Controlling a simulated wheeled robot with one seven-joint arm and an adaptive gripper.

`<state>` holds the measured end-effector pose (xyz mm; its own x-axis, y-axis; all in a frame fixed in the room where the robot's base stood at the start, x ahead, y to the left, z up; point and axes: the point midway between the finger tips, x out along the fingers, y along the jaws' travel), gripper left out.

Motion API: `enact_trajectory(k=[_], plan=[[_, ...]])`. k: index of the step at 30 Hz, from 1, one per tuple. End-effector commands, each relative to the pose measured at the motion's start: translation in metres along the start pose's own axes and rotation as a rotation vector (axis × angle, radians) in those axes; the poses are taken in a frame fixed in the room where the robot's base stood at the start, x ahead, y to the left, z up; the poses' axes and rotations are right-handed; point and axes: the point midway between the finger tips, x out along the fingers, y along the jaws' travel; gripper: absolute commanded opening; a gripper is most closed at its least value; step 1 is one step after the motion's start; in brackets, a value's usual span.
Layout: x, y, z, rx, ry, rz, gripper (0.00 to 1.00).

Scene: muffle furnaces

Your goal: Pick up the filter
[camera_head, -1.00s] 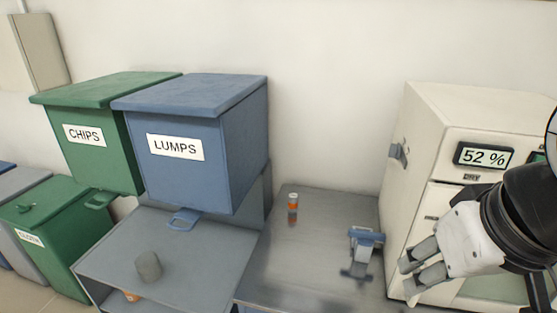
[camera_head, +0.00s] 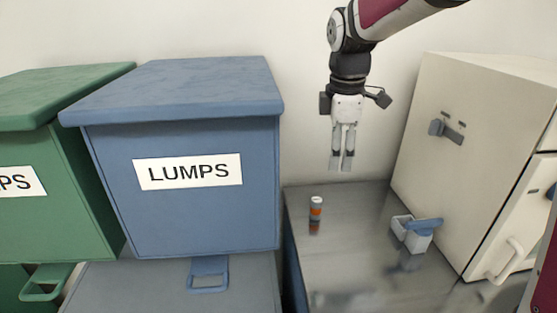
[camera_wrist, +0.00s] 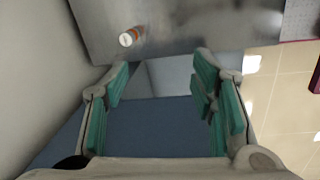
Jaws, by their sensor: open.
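A small orange cylinder with a white top (camera_head: 316,208), which looks like the filter, stands upright on the metal table (camera_head: 345,262). The wrist view shows the same cylinder (camera_wrist: 136,34) near the top, beyond my left fingertip and apart from it. My gripper (camera_head: 342,166) points down above the back of the table, higher than the cylinder and to its right. Its fingers are apart and empty, with green pads in the wrist view (camera_wrist: 162,70).
A blue LUMPS bin (camera_head: 205,210) stands left of the table, with a green bin (camera_head: 70,180) beyond it. A small white and blue object (camera_head: 417,233) sits right of the cylinder. A cream furnace (camera_head: 470,150) borders the right side.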

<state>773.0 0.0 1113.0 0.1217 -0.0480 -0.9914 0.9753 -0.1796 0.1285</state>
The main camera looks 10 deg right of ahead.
Motion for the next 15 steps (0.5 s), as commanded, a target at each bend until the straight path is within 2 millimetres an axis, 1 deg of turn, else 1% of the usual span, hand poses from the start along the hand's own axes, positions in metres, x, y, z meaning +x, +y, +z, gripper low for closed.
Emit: enact_trajectory(k=[1, 3, 6, 10, 12, 15], plan=[[0.024, 0.02, -0.004, -0.08, 0.003, -0.024, 0.52], [0.048, 0.041, -0.009, -0.201, 0.01, -0.05, 0.52], [0.08, 0.066, -0.015, -0.347, 0.026, -0.079, 0.52], [0.112, 0.086, -0.019, -0.484, 0.046, -0.105, 0.52], [0.122, 0.092, -0.02, -0.531, 0.054, -0.113, 0.52], [0.132, 0.096, -0.021, -0.567, 0.06, -0.119, 0.52]])
